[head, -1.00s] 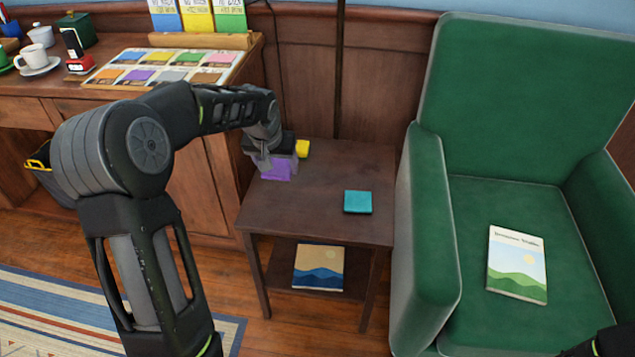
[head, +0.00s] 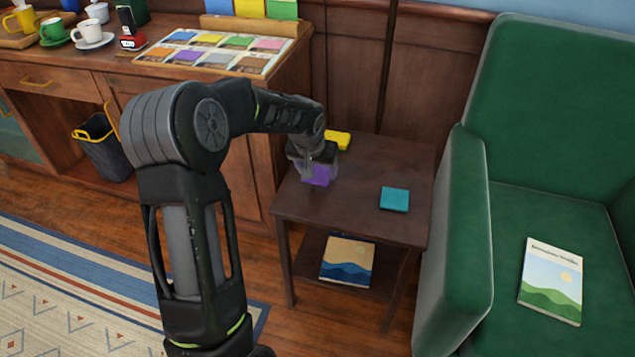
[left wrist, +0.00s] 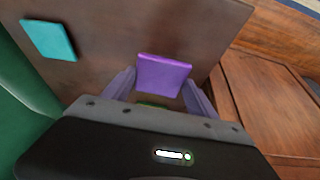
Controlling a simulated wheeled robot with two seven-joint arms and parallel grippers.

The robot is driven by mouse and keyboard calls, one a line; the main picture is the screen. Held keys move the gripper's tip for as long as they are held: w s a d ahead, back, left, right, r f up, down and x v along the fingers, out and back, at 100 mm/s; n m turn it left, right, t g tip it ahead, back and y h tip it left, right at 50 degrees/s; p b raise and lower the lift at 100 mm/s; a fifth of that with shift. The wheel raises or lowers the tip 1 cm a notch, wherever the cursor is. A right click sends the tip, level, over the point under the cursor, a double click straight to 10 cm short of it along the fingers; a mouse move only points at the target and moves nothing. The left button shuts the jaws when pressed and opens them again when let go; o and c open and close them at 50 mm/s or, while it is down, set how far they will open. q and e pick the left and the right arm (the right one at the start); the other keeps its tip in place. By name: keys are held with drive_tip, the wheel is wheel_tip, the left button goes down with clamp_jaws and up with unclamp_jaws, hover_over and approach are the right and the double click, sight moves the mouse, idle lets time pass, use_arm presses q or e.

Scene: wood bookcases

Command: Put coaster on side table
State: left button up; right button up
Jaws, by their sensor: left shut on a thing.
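A purple coaster (head: 316,176) is at the left side of the dark wood side table (head: 362,215), and it also shows in the left wrist view (left wrist: 163,75). My left gripper (head: 311,168) is shut on the purple coaster, with one finger on each side of it. I cannot tell whether the coaster touches the tabletop. A teal coaster (head: 395,199) lies flat on the right part of the table, apart from the gripper. A yellow coaster (head: 337,139) is behind the gripper, partly hidden by it. My right gripper is not in view.
A green armchair (head: 468,235) stands close against the table's right side. A wooden cabinet (head: 225,120) with a tray of coloured squares (head: 205,55) stands to the left. A book (head: 347,262) lies on the table's lower shelf. The tabletop's front is clear.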

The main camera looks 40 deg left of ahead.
sight(316, 178)
use_arm(q)
drive_tip(key=shift+f+b, duration=0.35)
drive_tip(key=shift+f, duration=1.95)
drive_tip(key=shift+f, duration=0.15)
drive_tip(key=o, duration=1.4)
drive_tip(key=shift+o, duration=0.2)
drive_tip(key=shift+r, duration=0.2)
drive_tip(key=p+v, duration=0.1)
drive_tip(key=v, duration=1.1)
drive_tip(key=shift+p, duration=0.4)
drive_tip(key=shift+d, duration=0.1)
